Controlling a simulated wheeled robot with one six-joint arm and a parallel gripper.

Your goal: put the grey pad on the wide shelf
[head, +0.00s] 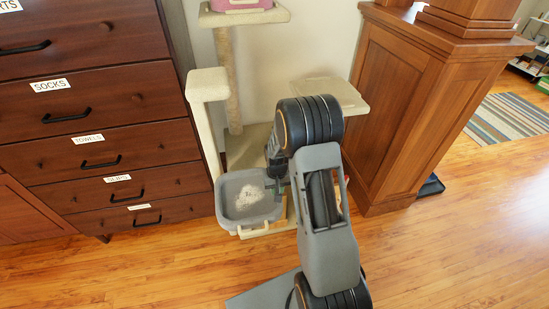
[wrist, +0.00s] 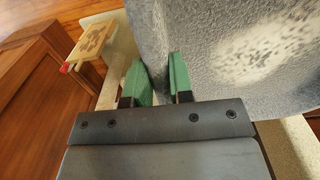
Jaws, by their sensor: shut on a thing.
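The grey pad (head: 236,207) is a soft, rounded-square pad with a raised rim and a pale, fuzzy middle. In the head view it is in front of the beige cat tree's lower part; I cannot tell whether it touches anything below. My gripper (head: 278,186) is shut on its right edge. In the wrist view the green fingers (wrist: 160,82) pinch the edge of the pad (wrist: 210,35), which fills the upper right. The cat tree has a broad beige shelf (head: 345,92) at right, behind my arm, and a higher shelf (head: 275,14). I cannot tell which is the wide shelf.
A dark wooden drawer unit (head: 90,120) stands close on the left. A wooden pillar base (head: 400,110) stands at right. A beige post (head: 207,130) rises behind the pad. A pink thing (head: 238,4) sits on the higher shelf. The front floor (head: 150,270) is clear.

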